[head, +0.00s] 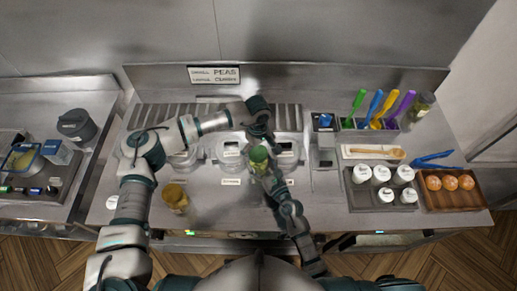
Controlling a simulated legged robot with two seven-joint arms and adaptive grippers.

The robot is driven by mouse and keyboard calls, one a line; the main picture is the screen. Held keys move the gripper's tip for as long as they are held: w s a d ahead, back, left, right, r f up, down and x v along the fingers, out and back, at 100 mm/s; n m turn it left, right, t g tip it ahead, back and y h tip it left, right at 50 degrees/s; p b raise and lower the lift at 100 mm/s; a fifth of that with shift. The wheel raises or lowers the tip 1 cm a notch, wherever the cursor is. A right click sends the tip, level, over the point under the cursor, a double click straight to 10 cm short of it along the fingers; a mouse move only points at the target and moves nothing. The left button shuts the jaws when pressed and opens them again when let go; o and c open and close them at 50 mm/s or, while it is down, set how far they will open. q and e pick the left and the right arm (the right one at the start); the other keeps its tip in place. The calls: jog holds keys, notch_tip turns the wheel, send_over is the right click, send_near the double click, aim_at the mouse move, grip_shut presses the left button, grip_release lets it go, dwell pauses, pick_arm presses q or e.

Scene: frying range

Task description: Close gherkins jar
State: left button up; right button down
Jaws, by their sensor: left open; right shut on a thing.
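A small jar-like thing with a green top (258,154) is in the middle of the counter, held in my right gripper (262,168). It looks like the gherkins jar, but no label is readable on it. Whether the green is a lid or the contents cannot be told. My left gripper (262,131) is open just above and behind it, pointing down. The two grippers partly hide the jar. A yellowish-brown jar (175,197) stands apart on the counter to the left.
Fryer wells (288,150) lie behind the grippers. At the right are colored-handled utensils (377,108), another jar (423,105), white-lidded containers (383,174) in a tray, and a wooden tray (455,203) with orange round things. The counter's front strip is mostly clear.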

pick_arm(q)
notch_tip(320, 180, up, 12)
jog(key=shift+w, duration=0.15)
dwell(0.3)
jog(key=shift+a, duration=0.1)
pick_arm(e)
grip_release()
pick_arm(q)
jog(key=shift+f, duration=0.1)
pick_arm(e)
jog(key=shift+d, duration=0.1)
jog(key=v, duration=1.2)
jog(key=shift+f, duration=0.1)
jog(key=shift+w, duration=0.1)
